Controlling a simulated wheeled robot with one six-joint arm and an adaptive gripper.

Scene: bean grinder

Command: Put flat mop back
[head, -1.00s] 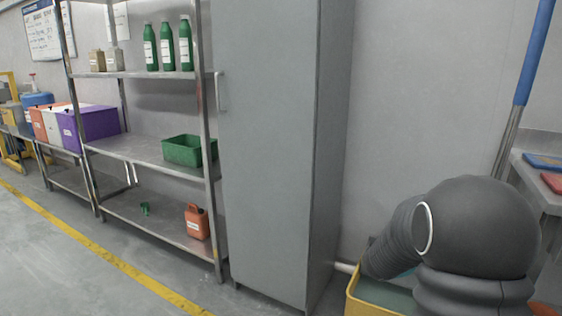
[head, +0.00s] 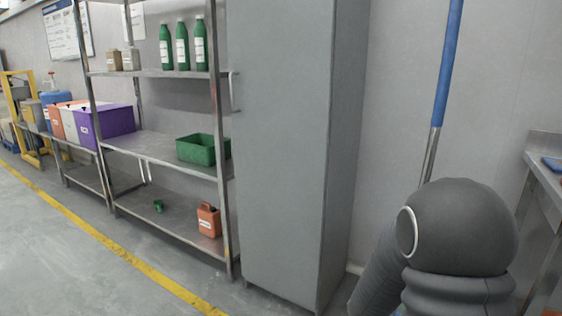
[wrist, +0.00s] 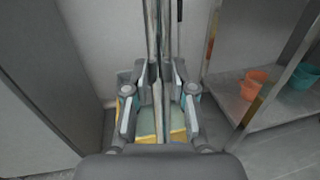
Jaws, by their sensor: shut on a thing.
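The flat mop's long handle, blue above and bare metal below, stands nearly upright at the right of the head view (head: 447,70). Its metal shaft also shows in the wrist view (wrist: 157,60), running between my fingers. My gripper (wrist: 159,100) is shut on the mop handle. More than one metal pole seems to run there, and I cannot tell them fully apart. The mop's head is not visible. In the head view my arm hides the gripper and the lower shaft.
A tall grey cabinet (head: 285,150) stands left of the mop handle. A metal shelf rack (head: 150,148) is farther left. A metal table (head: 545,165) stands at the right edge.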

